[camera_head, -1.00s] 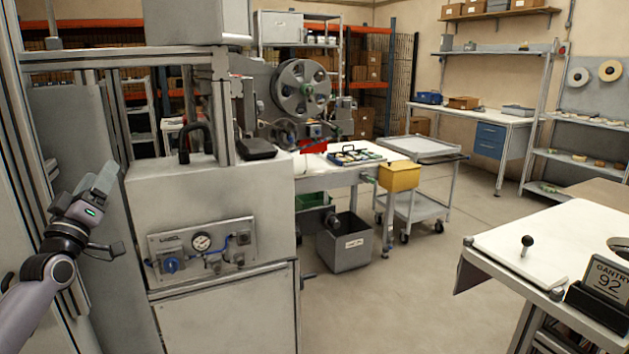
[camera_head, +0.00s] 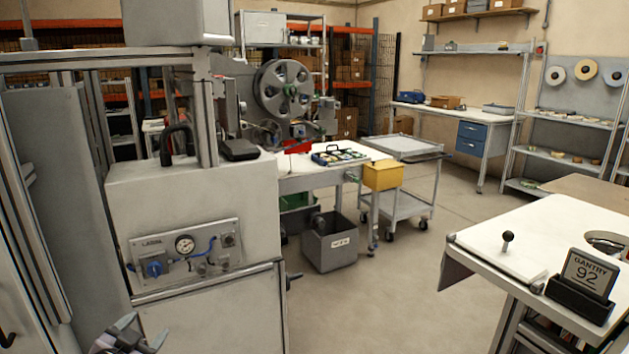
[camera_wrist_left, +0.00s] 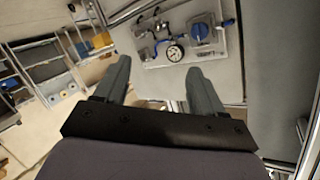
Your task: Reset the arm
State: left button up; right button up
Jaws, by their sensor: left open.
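My left gripper (camera_head: 128,336) shows only partly at the bottom left edge of the head view, low in front of the grey machine cabinet (camera_head: 190,200). In the left wrist view its two fingers (camera_wrist_left: 156,82) stand apart with nothing between them. Beyond the fingers, the wrist view shows the cabinet's panel with a gauge (camera_wrist_left: 175,53) and a blue knob (camera_wrist_left: 199,29). The gripper looks clear of the cabinet, though the gap is hard to judge. My right gripper is in neither view.
A white-topped table (camera_head: 545,235) with a "GANTRY 92" sign (camera_head: 588,275) stands at the right. A grey bin (camera_head: 330,243), a yellow box (camera_head: 382,175) and a wheeled cart (camera_head: 405,205) stand mid-room. Open floor (camera_head: 400,300) lies between cabinet and table.

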pick_arm(q)
jog(key=s+d+f+n+g+h, duration=0.1)
jog(key=s+d+f, duration=0.4)
jog(key=s, duration=0.4)
jog(key=s+d+f+g+h, duration=0.1)
jog(key=s+d+f+g, duration=0.1)
jog(key=s+d+f, duration=0.3)
jog(key=s+d+f+n+g+h, duration=0.1)
jog(key=s+d+f, duration=0.4)
jog(key=s, duration=0.8)
jog(key=d, duration=0.3)
jog(key=shift+n+g, duration=0.3)
jog(key=c, duration=0.5)
